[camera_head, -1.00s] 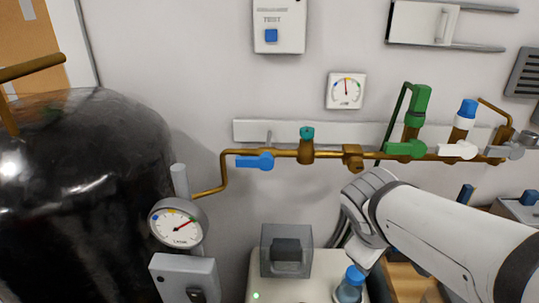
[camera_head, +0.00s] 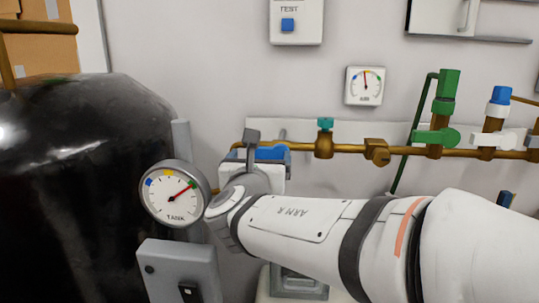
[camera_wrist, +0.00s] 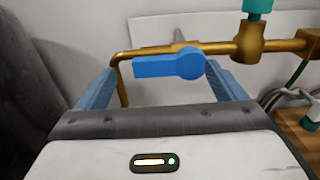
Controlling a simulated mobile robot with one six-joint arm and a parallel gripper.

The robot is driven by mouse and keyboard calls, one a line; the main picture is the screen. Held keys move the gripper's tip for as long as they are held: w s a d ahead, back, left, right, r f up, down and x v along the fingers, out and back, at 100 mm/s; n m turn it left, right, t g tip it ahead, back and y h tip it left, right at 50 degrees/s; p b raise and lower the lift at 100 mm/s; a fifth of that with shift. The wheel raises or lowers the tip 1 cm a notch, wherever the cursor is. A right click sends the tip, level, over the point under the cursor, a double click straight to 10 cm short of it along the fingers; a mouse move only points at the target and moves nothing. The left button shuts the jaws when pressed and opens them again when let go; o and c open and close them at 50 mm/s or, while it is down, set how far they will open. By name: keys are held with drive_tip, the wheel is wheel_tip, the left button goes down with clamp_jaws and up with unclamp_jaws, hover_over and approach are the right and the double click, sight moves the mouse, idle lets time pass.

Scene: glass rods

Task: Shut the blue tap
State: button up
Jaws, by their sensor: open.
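The blue tap (camera_wrist: 168,66) is a flat blue lever with a round hub, on a brass pipe (camera_wrist: 215,49). In the wrist view its lever points left, roughly along the pipe. My gripper (camera_wrist: 162,82) is open, with one finger left of the lever and one right of the hub. The tap lies between the fingers in that picture; I see no contact and cannot judge the depth gap. In the head view my gripper (camera_head: 266,158) is in front of the tap and partly hides it; a strip of the blue tap (camera_head: 270,153) shows.
A round tank gauge (camera_head: 172,195) and a grey box (camera_head: 180,268) stand just left of my gripper, near the black tank (camera_head: 80,180).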

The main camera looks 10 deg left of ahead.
sight(263, 151)
drive_tip(key=w, duration=0.5)
drive_tip(key=shift+w+a, duration=0.1)
drive_tip(key=shift+w, duration=0.2)
drive_tip(key=shift+c, duration=0.5)
